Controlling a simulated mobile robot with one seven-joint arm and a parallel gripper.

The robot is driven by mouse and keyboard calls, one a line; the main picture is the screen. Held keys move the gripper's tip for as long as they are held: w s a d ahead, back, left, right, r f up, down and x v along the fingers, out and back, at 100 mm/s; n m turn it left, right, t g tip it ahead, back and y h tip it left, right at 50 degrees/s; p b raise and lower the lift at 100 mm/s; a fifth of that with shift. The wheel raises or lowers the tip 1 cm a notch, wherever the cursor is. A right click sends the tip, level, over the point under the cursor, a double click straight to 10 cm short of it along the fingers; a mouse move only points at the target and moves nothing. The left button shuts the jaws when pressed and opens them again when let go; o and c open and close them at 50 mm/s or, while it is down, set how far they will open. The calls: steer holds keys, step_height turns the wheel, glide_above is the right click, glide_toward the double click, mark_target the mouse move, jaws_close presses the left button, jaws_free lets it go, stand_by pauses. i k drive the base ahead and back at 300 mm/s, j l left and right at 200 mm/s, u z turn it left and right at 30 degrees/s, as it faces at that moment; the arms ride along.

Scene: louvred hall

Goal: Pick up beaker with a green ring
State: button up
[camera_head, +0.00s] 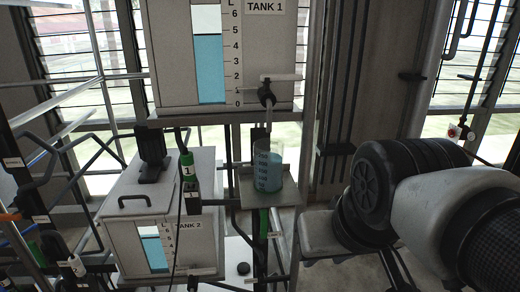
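A clear beaker (268,172) stands upright on a small grey shelf (287,194), near the middle of the camera_head view. It holds blue liquid and has dark graduation marks. A greenish tint shows around its base, but the ring is too small to make out clearly. The tap (266,95) of Tank 1 hangs above the beaker, with its spout ending over the beaker's mouth. My arm fills the right side of the view, apart from the beaker. My gripper does not show.
Tank 1 (170,60) is above and behind the beaker. Tank 2 (118,215), with a handled lid, is to the lower left. Dark cables and a green plug marked 1 (187,165) hang left of the shelf. Pipes and rails crowd the far left.

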mark_target(269, 154)
steer(key=z, duration=0.4)
steer(key=j+z, duration=0.15)
steer(key=z, duration=0.25)
steer(key=k+z, duration=0.1)
steer(key=z, duration=0.65)
steer(key=k+j, duration=0.2)
steer(key=k, duration=0.15)
steer(key=k+j, duration=0.2)
steer(key=k+z, duration=0.05)
steer(key=k, duration=0.05)
